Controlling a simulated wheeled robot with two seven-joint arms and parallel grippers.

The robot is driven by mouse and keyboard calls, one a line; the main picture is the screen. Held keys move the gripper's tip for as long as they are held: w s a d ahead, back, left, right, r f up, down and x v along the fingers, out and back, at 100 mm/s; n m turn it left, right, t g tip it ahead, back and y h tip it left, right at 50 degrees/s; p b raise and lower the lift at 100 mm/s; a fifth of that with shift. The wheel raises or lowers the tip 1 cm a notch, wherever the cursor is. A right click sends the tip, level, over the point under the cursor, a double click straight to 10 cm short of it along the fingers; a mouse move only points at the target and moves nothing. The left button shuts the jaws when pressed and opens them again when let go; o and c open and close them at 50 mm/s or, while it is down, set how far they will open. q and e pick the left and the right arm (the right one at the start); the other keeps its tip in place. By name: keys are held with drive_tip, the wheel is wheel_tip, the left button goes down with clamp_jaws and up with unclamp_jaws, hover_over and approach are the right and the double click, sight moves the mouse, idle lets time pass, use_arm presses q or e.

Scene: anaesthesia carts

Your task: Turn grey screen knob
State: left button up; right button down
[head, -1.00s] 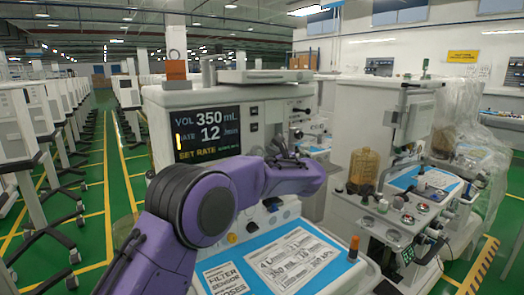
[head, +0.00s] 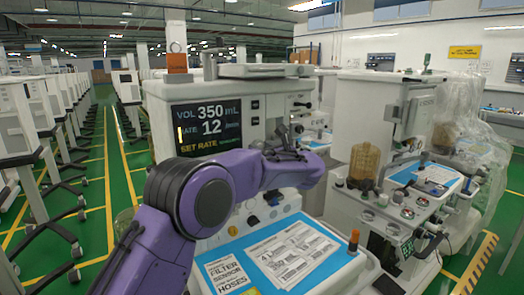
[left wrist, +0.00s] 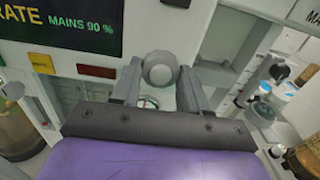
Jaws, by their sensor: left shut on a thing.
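The grey knob (left wrist: 160,68) sits on the cart's front panel, below and to the right of the screen (head: 210,127). In the left wrist view it lies between the two fingers of my left gripper (left wrist: 160,88), which is shut on it. In the head view my left gripper (head: 284,142) is at the panel just right of the screen, and the knob is hidden there by the gripper and arm. The screen reads VOL 350 mL, RATE 12 /min and SET RATE. My right gripper does not show.
A blue mat (head: 235,257) with printed sheets lies on the cart's shelf, below my left arm. A second cart (head: 350,105) stands to the right, with an amber canister (head: 364,161). Rows of white carts (head: 20,120) stand at the left, beside a clear green aisle.

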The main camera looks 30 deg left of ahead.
use_arm(q)
drive_tip(key=m+p, duration=0.1)
drive_tip(key=m, duration=0.3)
drive_tip(key=m+p, duration=0.1)
drive_tip(key=m, duration=0.4)
drive_tip(key=m+p, duration=0.1)
drive_tip(key=m, duration=0.3)
drive_tip(key=shift+s+r+m+p, duration=0.15)
drive_tip(key=shift+r+m+p, duration=0.15)
drive_tip(key=m+p, duration=0.2)
drive_tip(key=shift+m, duration=0.4)
drive_tip(key=m+p, duration=0.2)
drive_tip(key=m, duration=0.1)
drive_tip(key=shift+m+p, duration=0.9)
drive_tip(key=shift+m, duration=0.5)
drive_tip(key=shift+f, duration=0.15)
